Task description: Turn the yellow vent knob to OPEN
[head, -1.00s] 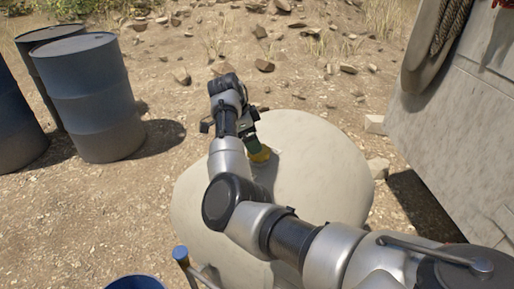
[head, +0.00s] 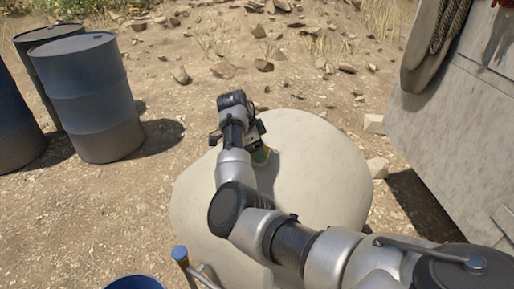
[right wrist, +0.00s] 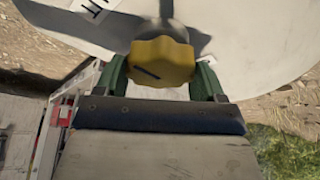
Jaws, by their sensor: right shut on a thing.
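The yellow vent knob (right wrist: 160,62) shows in the right wrist view, with a dark slot mark on its face. It sits on the pale rounded tank (head: 320,180); a sliver of it may show in the head view, mostly hidden by my arm. My right gripper (right wrist: 162,80) has its green fingers on both sides of the knob and is shut on it. In the head view the right gripper (head: 260,154) is at the upper left of the tank top. A white label with partly cut letters (right wrist: 95,8) lies beside the knob. My left gripper is not in view.
Blue barrels (head: 95,100) stand at the left. A grey slab-sided structure (head: 455,130) with a rope stands at the right. A blue container rim (head: 135,283) shows at the bottom. Stony ground lies behind the tank.

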